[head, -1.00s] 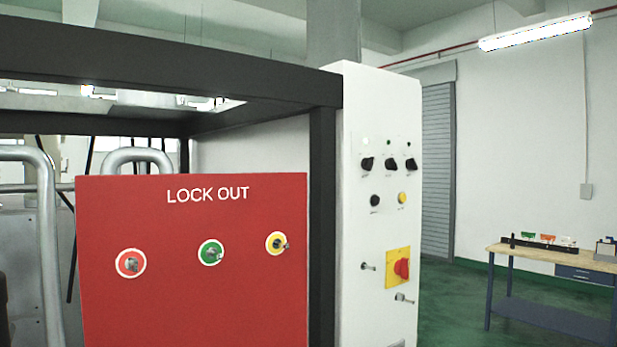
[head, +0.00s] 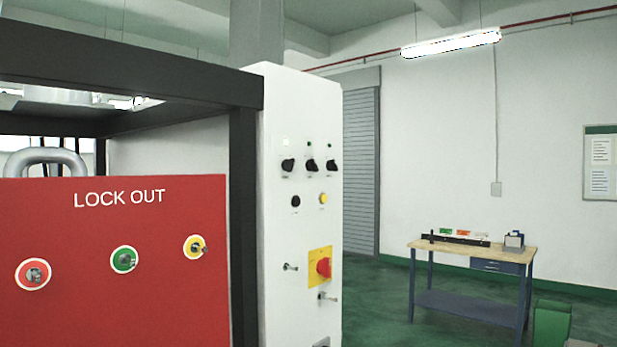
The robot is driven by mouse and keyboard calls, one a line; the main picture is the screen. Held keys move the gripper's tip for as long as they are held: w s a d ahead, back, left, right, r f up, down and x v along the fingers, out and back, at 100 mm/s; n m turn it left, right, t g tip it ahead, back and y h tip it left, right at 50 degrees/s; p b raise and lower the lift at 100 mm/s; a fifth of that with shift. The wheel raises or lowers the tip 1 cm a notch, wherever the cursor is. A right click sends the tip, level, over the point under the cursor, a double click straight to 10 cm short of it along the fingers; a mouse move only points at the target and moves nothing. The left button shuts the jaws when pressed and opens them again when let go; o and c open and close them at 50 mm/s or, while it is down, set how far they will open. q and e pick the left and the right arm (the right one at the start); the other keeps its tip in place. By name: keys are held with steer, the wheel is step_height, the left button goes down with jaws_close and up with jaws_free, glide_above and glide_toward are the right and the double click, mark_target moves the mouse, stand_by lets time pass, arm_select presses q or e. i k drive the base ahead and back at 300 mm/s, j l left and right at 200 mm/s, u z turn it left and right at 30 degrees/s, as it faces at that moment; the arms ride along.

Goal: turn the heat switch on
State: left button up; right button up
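The white control panel (head: 275,225) stands upright right of centre in the head view. Near its top is a row of three black rotary switches: a left one (head: 288,165), a middle one (head: 312,166) and a right one (head: 331,166). Their labels are too small to read, so I cannot tell which is the heat switch. Below them are a black button (head: 295,201) and a yellow button (head: 323,199). A red rotary handle (head: 324,267) sits on a yellow plate lower down. Neither of my grippers is in view.
A red LOCK OUT board (head: 110,290) with three key locks is at the left, under a black frame (head: 245,220). A workbench (head: 470,254) stands at the back right, near a green bin (head: 551,323). Green floor between panel and bench looks clear.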

mark_target(330, 165)
steer(key=i+l+z, duration=0.4)
steer(key=i+l, duration=0.15)
steer(key=i+l+z, duration=0.35)
steer(key=i, duration=0.25)
steer(key=l, duration=0.1)
